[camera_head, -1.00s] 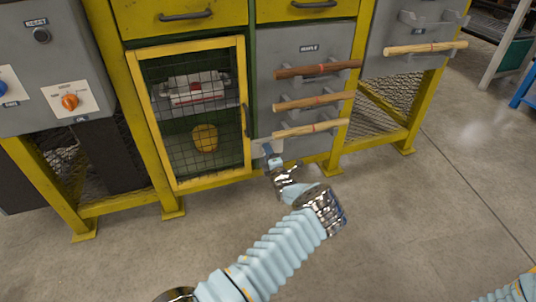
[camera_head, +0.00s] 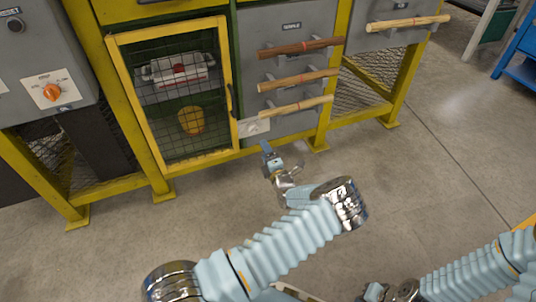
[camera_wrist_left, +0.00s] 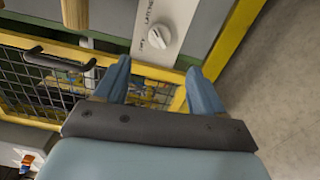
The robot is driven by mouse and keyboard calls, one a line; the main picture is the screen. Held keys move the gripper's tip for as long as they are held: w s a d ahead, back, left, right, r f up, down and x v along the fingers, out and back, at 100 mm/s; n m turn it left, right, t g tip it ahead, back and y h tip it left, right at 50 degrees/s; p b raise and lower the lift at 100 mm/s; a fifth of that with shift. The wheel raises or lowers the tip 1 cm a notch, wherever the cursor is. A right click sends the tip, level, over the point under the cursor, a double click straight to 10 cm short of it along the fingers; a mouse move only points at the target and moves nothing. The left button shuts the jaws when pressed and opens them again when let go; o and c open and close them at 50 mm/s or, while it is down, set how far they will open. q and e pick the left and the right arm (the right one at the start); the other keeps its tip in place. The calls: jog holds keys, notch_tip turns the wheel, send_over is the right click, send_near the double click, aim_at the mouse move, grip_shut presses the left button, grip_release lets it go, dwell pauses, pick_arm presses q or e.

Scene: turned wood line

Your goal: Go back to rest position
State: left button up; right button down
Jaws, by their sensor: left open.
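My left gripper (camera_head: 267,150) is in front of the yellow-framed bench, low by the bottom of the grey rack panel. In the left wrist view its two blue fingers (camera_wrist_left: 158,80) stand apart with nothing between them. Beyond them are a white knob (camera_wrist_left: 158,37) on a grey panel and the mesh door (camera_wrist_left: 45,85). My right arm (camera_head: 470,270) shows at the lower right of the head view. I cannot make out its fingers.
Wooden rods (camera_head: 300,48) (camera_head: 298,80) (camera_head: 296,106) rest on the rack, and another rod (camera_head: 408,23) lies on brackets to the right. The mesh door (camera_head: 178,90) is shut over a red-and-white box and a yellow object. A control box with an orange knob (camera_head: 51,92) stands left. Concrete floor (camera_head: 440,170) is clear at right.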

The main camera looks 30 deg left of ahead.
pick_arm(q)
jog(key=shift+v, duration=1.05)
